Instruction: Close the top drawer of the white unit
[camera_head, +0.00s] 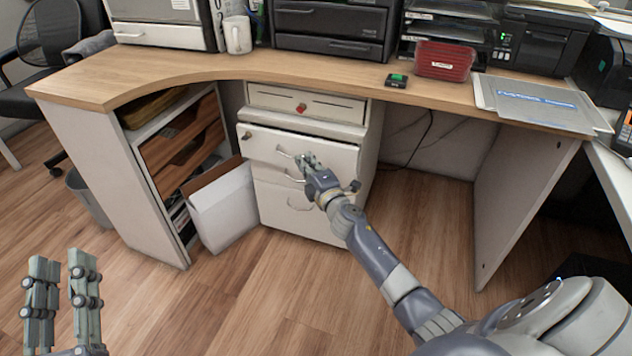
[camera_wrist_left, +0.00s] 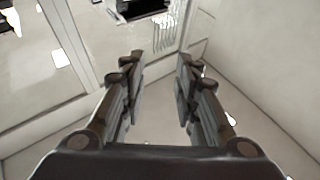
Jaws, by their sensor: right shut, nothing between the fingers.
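The white unit (camera_head: 365,150) stands under the wooden desk. Its top drawer (camera_head: 262,142) has a white front that stands a little forward of the body, with a small lock at its left and a bar handle. My right gripper (camera_head: 308,161) is shut and empty, in front of this drawer's face near the handle; whether it touches is unclear. It hides part of the front. Lower drawers with handles (camera_head: 298,204) sit below and look closed. My left gripper (camera_head: 62,262) is open and empty at the lower left, away from the unit; its spread fingers show in the left wrist view (camera_wrist_left: 161,62).
An open white box (camera_head: 222,207) stands on the floor left of the unit. The desk (camera_head: 300,72) overhangs it and carries a mug (camera_head: 238,35) and printers. Floor in front is clear.

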